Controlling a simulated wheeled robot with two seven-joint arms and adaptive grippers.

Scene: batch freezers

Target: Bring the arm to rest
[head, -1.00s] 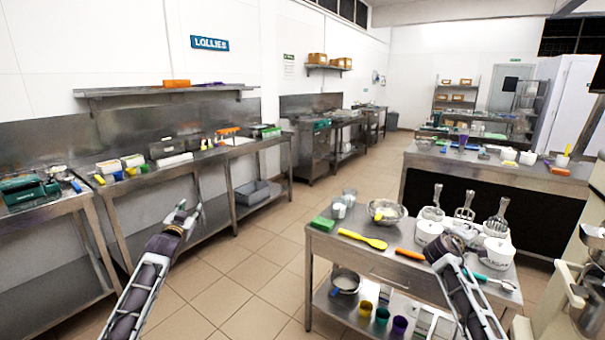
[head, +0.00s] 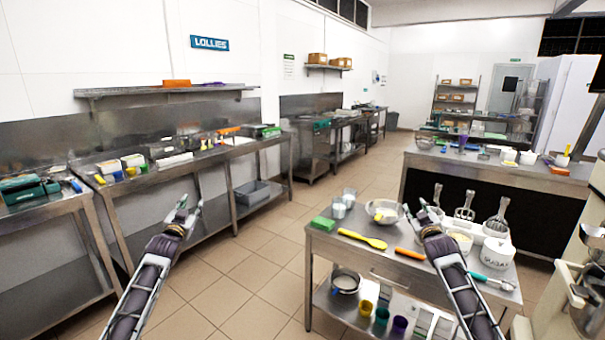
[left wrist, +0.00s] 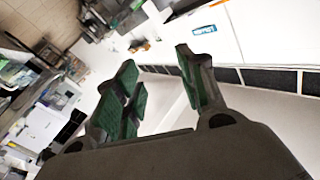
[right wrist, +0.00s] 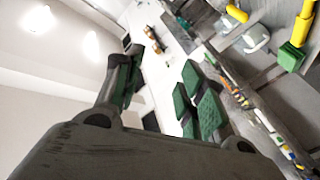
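My left gripper (head: 190,207) is raised over the floor aisle, between the left wall bench and the cart. Its green-padded fingers stand apart with nothing between them in the left wrist view (left wrist: 163,85). My right gripper (head: 417,212) is in front of the cart's back edge, by the metal bowl and the scoops in the picture. Its fingers are also apart and empty in the right wrist view (right wrist: 160,90). Neither gripper holds anything.
A steel cart (head: 345,258) carries a green block (head: 322,224), a yellow spoon (head: 362,240), a metal bowl (head: 384,213) and white tubs, including one marked sugar (head: 497,252). A steel bench (head: 185,165) runs along the left wall. The tiled floor (head: 240,262) between is clear.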

